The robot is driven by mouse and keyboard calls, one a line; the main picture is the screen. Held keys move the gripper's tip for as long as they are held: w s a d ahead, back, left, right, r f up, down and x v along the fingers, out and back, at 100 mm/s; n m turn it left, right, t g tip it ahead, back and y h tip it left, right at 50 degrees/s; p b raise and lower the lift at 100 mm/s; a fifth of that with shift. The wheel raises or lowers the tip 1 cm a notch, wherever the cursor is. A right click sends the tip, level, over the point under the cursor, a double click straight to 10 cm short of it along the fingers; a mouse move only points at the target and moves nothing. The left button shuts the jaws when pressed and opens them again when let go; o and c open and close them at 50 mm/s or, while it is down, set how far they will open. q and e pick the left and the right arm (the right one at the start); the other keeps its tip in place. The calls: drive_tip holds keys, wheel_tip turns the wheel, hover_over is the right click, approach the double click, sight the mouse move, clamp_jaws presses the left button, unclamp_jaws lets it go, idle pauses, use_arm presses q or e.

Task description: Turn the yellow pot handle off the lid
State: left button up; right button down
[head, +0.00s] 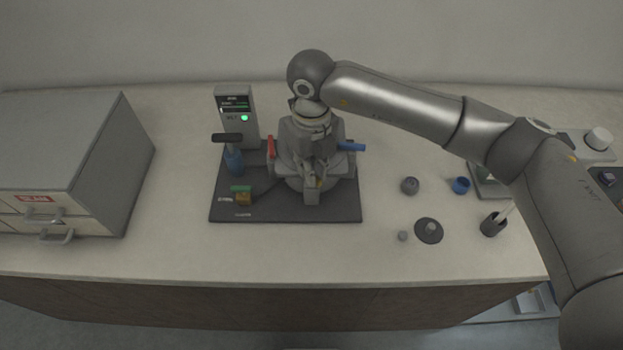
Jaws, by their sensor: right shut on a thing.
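The mounting press (293,184) stands on a dark mat (335,212) at the middle of the bench. My right gripper (314,188) reaches down over the press from above and covers most of it. A small bit of yellow, the pot handle (319,184), shows between its fingers. The gripper is shut on this handle. The lid under it is hidden by the gripper, so I cannot tell how the handle sits on it. My left gripper is not in view.
A control box (238,115) with a green light and a blue bottle (234,162) stand left of the press. A red lever (271,148) and a blue lever (350,147) flank it. A drawer cabinet (75,150) is at far left. Small parts, including a dark disc (428,231), lie right.

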drive_tip(key=n+b, duration=0.4)
drive_tip(key=b, duration=0.1)
drive_tip(key=n+b, duration=0.2)
drive_tip(key=b, duration=0.1)
drive_tip(key=shift+f, duration=0.25)
drive_tip(key=n+b, duration=0.2)
drive_tip(key=shift+r+n, duration=0.1)
drive_tip(key=shift+n, duration=0.2)
drive_tip(key=shift+r+n+b, duration=0.15)
drive_tip(key=shift+n+b, duration=0.65)
drive_tip(key=shift+n, duration=0.2)
drive_tip(key=c, duration=1.5)
unclamp_jaws()
